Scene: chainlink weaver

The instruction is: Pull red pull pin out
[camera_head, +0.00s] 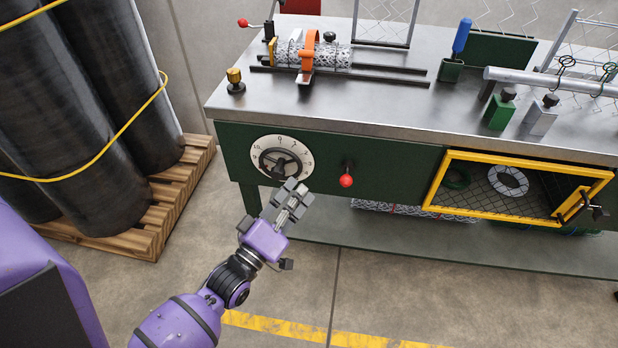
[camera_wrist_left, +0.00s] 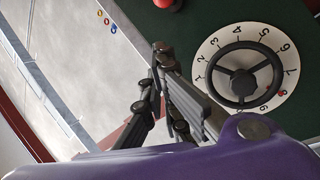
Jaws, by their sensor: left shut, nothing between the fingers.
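A red ball knob (camera_head: 346,180), which looks like the red pull pin, sticks out of the green front panel of the bench on a dark stem. Part of its red knob shows at the top edge of the left wrist view (camera_wrist_left: 168,4). My left gripper (camera_head: 297,190) is shut and empty in front of the panel. In the head view it lies left of and slightly below the knob, apart from it. Its dark fingers (camera_wrist_left: 160,55) also show in the left wrist view, below the knob. My right gripper is not in view.
A numbered dial with a black handwheel (camera_head: 280,162) sits on the panel left of the knob and close to my gripper. A yellow-framed mesh door (camera_head: 435,185) is at the right. A wooden pallet (camera_head: 190,175) with black rolls stands left. Floor in front is clear.

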